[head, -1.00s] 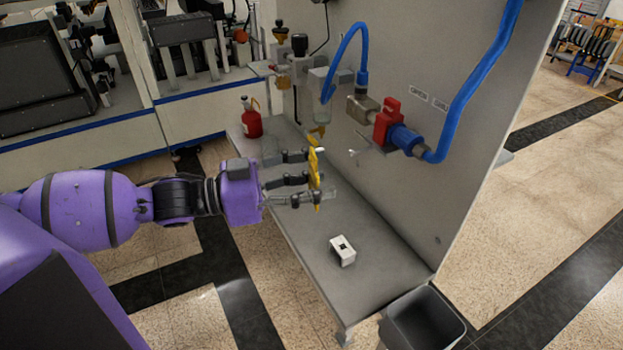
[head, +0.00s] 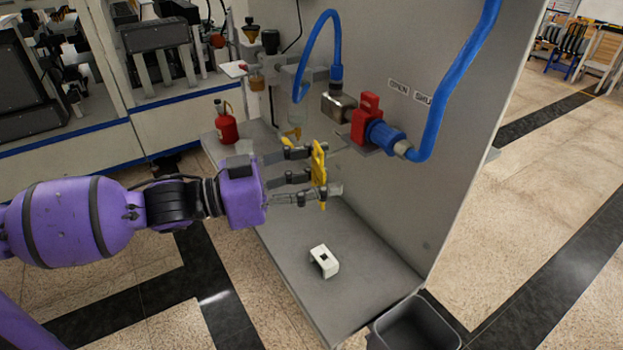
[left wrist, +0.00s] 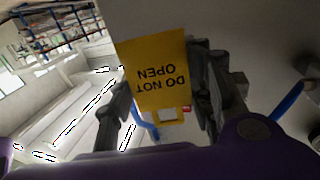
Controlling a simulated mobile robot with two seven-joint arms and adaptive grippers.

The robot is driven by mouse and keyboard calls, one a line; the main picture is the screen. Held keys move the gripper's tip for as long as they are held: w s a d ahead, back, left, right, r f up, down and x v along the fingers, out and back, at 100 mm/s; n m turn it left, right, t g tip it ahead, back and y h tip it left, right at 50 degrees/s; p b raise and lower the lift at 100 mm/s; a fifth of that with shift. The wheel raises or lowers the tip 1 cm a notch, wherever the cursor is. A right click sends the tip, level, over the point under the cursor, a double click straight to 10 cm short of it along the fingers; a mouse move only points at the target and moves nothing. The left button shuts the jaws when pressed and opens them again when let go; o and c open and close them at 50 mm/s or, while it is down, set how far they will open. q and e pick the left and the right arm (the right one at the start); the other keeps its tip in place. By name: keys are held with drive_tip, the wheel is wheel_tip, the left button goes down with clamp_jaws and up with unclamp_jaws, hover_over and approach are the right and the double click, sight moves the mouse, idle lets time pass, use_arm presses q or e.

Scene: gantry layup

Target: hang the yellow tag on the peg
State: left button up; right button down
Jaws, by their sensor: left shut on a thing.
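The yellow tag (head: 319,166) is held upright in my left gripper (head: 312,178), above the grey shelf and in front of the panel. In the left wrist view the yellow tag (left wrist: 158,62) shows the words DO NOT OPEN upside down, between the dark fingers of my left gripper (left wrist: 160,108). The tag has a cut-out at its far end in that view. The peg cannot be made out clearly; a small thin light part shows on the panel just behind the tag. My right gripper is not in view.
A red valve (head: 365,118) with a blue hose (head: 443,95) stands out from the panel (head: 440,190) right of the tag. A white block (head: 324,261) lies on the shelf (head: 375,275). A red bottle (head: 226,125) stands at the back. A grey bin (head: 415,325) is at front right.

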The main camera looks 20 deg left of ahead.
use_arm(q)
drive_tip(key=shift+w+d+f+b, duration=0.2)
drive_tip(key=shift+w+d+b, duration=0.15)
drive_tip(key=shift+w, duration=0.15)
drive_tip(key=shift+w+d+b, duration=0.3)
drive_tip(key=shift+w, duration=0.05)
drive_tip(key=shift+w+d+f, duration=0.3)
drive_tip(key=shift+w+d, duration=0.05)
drive_tip(key=shift+w, duration=0.15)
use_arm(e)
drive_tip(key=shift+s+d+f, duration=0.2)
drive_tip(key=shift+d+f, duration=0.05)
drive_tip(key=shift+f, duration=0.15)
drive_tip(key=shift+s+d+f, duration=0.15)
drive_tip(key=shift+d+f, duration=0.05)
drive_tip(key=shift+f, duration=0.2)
use_arm(q)
drive_tip(key=o, duration=1.1)
drive_tip(key=shift+a, duration=0.1)
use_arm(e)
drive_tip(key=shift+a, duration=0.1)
use_arm(q)
drive_tip(key=v, duration=1.2)
